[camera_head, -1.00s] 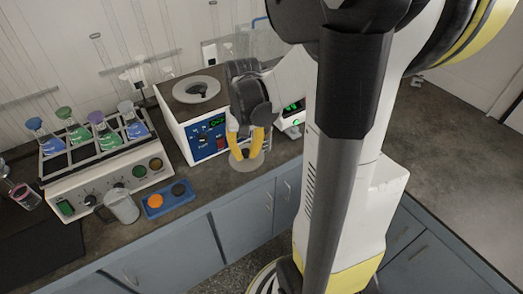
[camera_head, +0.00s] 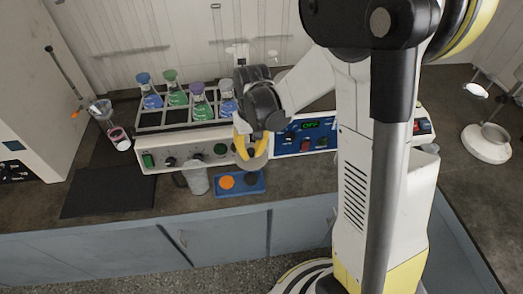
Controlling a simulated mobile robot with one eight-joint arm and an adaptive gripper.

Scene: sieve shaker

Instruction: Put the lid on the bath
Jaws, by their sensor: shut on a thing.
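My gripper (camera_head: 249,150) has its yellow fingers shut on the lid (camera_head: 258,161), a grey disc partly hidden behind the fingers. It holds the lid above the bench front, left of the bath. The bath (camera_head: 290,148) is a white box with a blue control panel and a green "OFF" display, right of my gripper. My arm hides the top of the bath, so its opening is not visible now.
A shaker (camera_head: 160,159) carrying several stoppered flasks stands left of the bath. A beaker (camera_head: 196,178) and a blue tray (camera_head: 241,184) with an orange and a dark disc stand in front. A black mat (camera_head: 108,192) lies left. A white stand (camera_head: 487,143) is far right.

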